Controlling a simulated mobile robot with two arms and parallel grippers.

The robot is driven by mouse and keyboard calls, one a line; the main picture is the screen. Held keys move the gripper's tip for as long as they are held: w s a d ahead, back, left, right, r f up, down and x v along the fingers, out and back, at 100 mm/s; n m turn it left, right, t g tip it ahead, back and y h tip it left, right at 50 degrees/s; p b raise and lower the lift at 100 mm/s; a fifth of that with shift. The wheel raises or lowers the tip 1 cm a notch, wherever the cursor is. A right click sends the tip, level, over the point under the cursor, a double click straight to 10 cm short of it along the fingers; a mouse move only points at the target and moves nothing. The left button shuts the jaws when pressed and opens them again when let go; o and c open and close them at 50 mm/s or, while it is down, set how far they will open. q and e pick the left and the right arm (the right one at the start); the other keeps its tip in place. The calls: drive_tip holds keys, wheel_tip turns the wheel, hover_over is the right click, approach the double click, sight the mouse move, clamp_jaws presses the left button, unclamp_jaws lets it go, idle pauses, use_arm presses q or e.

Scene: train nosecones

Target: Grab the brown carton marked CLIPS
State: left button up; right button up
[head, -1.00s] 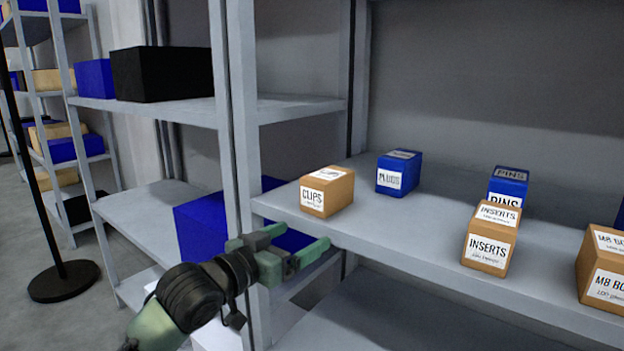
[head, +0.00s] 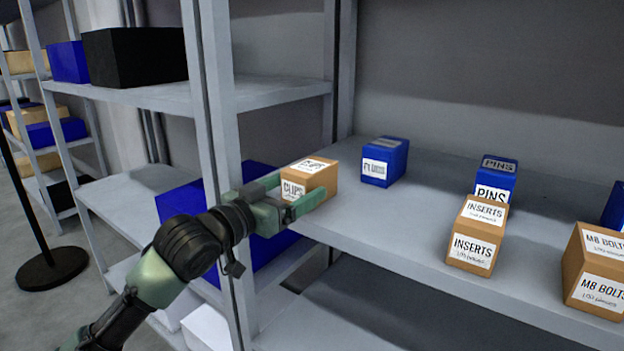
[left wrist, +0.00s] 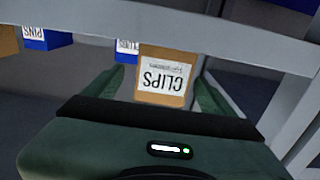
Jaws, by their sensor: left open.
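The brown carton marked CLIPS (head: 318,174) stands upright on the grey shelf near its left post and front edge. In the head view my open left gripper (head: 300,207) is in front of it and hides its lower front. In the left wrist view the carton (left wrist: 165,78) appears upside down, its white label facing the camera. There the two green fingers (left wrist: 163,92) lie to either side of it, with the carton between or just beyond their tips; I cannot tell which. My right gripper is not in view.
A blue PLUGS carton (head: 385,160) stands behind and right of the CLIPS carton. Farther right are a blue PINS carton (head: 497,178), a brown INSERTS carton (head: 477,235) and a brown M8 BOLTS carton (head: 597,270). A grey shelf post (head: 215,120) rises close to my left gripper.

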use_arm(q)
drive_tip(key=p+x, duration=0.2)
drive_tip(key=x, duration=0.3)
drive_tip(key=shift+w, duration=0.35)
drive_tip(key=shift+w+d+f, duration=0.15)
drive_tip(key=shift+w+d, duration=0.05)
drive_tip(key=c, duration=1.6)
